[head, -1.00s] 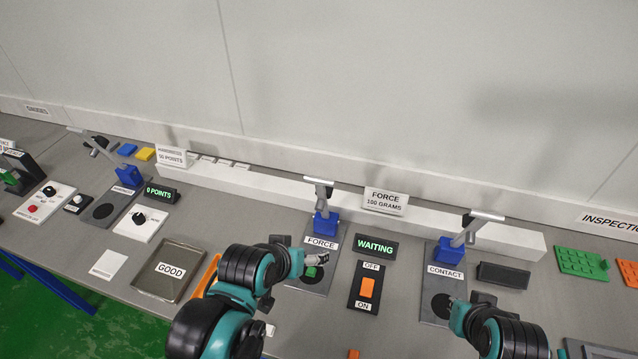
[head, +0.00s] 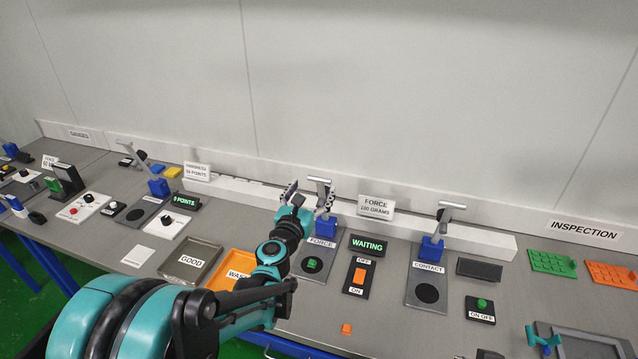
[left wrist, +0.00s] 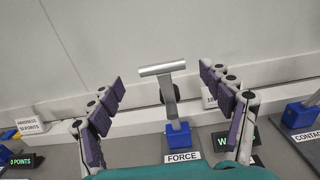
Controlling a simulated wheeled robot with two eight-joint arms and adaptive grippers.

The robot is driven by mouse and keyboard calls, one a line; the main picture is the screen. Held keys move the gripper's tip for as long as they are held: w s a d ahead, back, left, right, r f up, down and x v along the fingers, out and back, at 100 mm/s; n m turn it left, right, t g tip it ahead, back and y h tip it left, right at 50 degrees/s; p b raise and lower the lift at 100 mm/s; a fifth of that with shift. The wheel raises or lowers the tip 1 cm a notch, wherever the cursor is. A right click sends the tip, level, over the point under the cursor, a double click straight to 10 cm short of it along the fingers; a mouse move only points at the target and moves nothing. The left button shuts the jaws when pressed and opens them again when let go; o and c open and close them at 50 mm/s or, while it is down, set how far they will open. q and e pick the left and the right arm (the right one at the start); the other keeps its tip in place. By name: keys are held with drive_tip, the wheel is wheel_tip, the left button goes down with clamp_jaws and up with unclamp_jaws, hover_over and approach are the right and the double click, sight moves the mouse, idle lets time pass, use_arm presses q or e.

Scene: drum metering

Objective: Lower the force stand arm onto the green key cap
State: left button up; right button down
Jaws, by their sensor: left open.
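The force stand has a blue base (head: 325,228) and a raised grey arm with a T-shaped crossbar (head: 319,181). In the left wrist view the crossbar (left wrist: 162,69) stands up between my fingers. The green key cap (head: 311,263) sits on the dark round spot of the FORCE plate (head: 318,278), in front of the base. My left gripper (head: 311,196) is open, its fingers on either side of the stand arm. In the left wrist view the left gripper (left wrist: 162,85) has gaps to the crossbar on both sides. My right gripper is not in view.
A display reading WAITING (head: 368,245) and an orange switch (head: 360,275) stand right of the FORCE plate. The CONTACT stand (head: 432,248) is farther right. An orange tray (head: 232,268) and the GOOD tray (head: 192,259) lie left. A FORCE sign (head: 376,206) stands behind.

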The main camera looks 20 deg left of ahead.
sight(319, 179)
use_arm(q)
drive_tip(key=w+b, duration=0.1)
drive_tip(key=w, duration=0.5)
drive_tip(key=shift+w+d, duration=0.15)
drive_tip(key=shift+w, duration=0.05)
drive_tip(key=c, duration=1.7)
drive_tip(key=shift+s, duration=0.1)
